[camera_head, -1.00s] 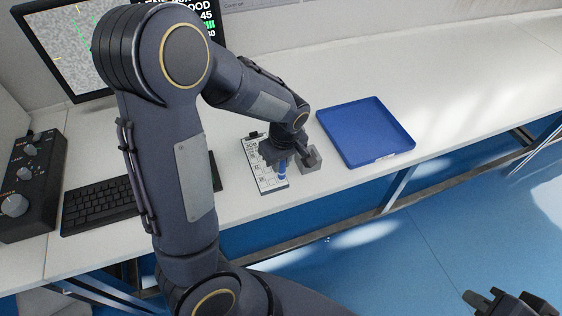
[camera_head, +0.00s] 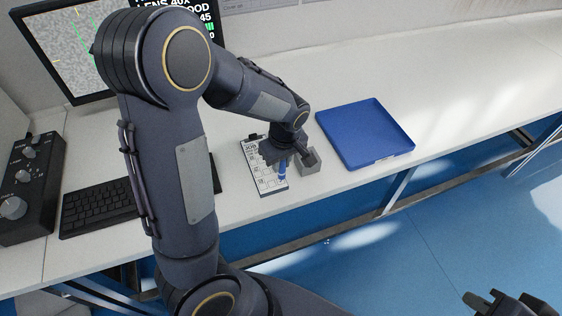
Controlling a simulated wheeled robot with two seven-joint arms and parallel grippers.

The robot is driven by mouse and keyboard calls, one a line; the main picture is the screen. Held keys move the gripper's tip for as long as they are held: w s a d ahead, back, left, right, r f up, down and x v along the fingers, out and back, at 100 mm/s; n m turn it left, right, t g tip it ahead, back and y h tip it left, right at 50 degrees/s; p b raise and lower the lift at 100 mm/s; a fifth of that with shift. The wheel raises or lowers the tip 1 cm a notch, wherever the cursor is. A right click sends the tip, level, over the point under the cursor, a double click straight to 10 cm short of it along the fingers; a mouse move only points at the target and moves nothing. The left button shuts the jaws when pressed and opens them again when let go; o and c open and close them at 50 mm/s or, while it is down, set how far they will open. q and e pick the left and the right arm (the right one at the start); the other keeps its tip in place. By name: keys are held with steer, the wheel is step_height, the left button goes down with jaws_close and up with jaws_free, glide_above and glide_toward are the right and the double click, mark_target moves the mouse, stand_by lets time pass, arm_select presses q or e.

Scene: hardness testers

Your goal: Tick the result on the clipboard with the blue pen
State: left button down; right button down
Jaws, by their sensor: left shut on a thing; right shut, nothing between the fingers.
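The clipboard (camera_head: 265,184) lies on the white bench, with a printed sheet of rows and boxes. My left gripper (camera_head: 282,164) is over its right part, shut on the blue pen (camera_head: 282,174). The pen points down, its lower end at or just above the sheet near the clipboard's lower right. I cannot tell whether the tip touches the paper, and no mark is clear at this size. The gripper hides part of the sheet. My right gripper (camera_head: 488,302) is shut and empty at the bottom right, over the floor, partly cut off.
A grey block (camera_head: 311,167) stands right beside the clipboard. A blue tray (camera_head: 366,132) lies further right. A keyboard (camera_head: 97,207), a black control box with knobs (camera_head: 22,190) and a monitor (camera_head: 58,50) are at the left. The bench behind the tray is clear.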

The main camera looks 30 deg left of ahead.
arm_select(q)
steer(key=shift+r+p, duration=2.45)
steer(key=shift+r, duration=0.6)
